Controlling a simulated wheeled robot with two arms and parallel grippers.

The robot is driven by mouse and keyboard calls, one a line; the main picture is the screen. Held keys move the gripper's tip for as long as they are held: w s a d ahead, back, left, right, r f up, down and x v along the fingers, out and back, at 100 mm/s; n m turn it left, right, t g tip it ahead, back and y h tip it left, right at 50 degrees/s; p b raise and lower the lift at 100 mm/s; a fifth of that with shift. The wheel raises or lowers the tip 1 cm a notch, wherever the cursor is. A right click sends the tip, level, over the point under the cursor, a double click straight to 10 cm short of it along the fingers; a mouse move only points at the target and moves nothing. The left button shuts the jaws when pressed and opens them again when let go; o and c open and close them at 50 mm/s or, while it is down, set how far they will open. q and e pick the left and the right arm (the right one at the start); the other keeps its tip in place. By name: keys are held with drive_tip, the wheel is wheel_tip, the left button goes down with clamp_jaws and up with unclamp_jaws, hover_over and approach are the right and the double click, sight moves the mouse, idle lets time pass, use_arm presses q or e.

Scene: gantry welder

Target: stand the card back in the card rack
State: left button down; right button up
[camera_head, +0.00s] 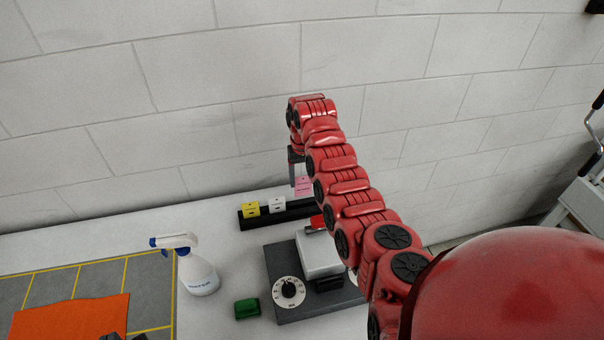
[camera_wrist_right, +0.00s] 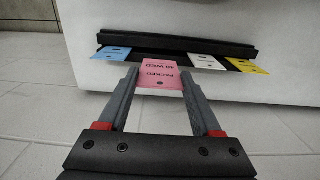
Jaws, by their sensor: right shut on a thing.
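A pink card (camera_head: 303,186) with dark print is held between the fingertips of my right gripper (camera_head: 298,172), at the back of the table. In the right wrist view the pink card (camera_wrist_right: 156,74) sits between the two fingers, print facing the camera. The black card rack (camera_head: 243,221) is a long low bar near the wall; it also shows in the right wrist view (camera_wrist_right: 180,42). The card overlaps the rack's line there; I cannot tell whether it touches the slot. A dark sliver at the head view's bottom edge may be my left gripper (camera_head: 122,337).
The rack holds a yellow card (camera_head: 250,209), a white card (camera_head: 277,205) and a blue card (camera_wrist_right: 113,53). A grey device with a dial (camera_head: 290,290) stands in front.

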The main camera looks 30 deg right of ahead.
sight(303, 192)
drive_tip(key=shift+w+f, duration=0.2)
drive_tip(key=shift+f, duration=0.75)
drive_tip(key=shift+s+f, duration=0.25)
drive_tip(key=shift+f, duration=0.4)
drive_tip(key=f+b, duration=0.2)
drive_tip(key=f, duration=0.1)
drive_tip(key=shift+w+f+b, duration=0.1)
drive_tip(key=shift+w+b, duration=0.1)
drive_tip(key=shift+b, duration=0.1)
drive_tip(key=shift+s+f, duration=0.1)
drive_tip(key=shift+f, duration=0.25)
drive_tip(key=o, duration=1.5)
drive_tip(key=shift+r, duration=0.1)
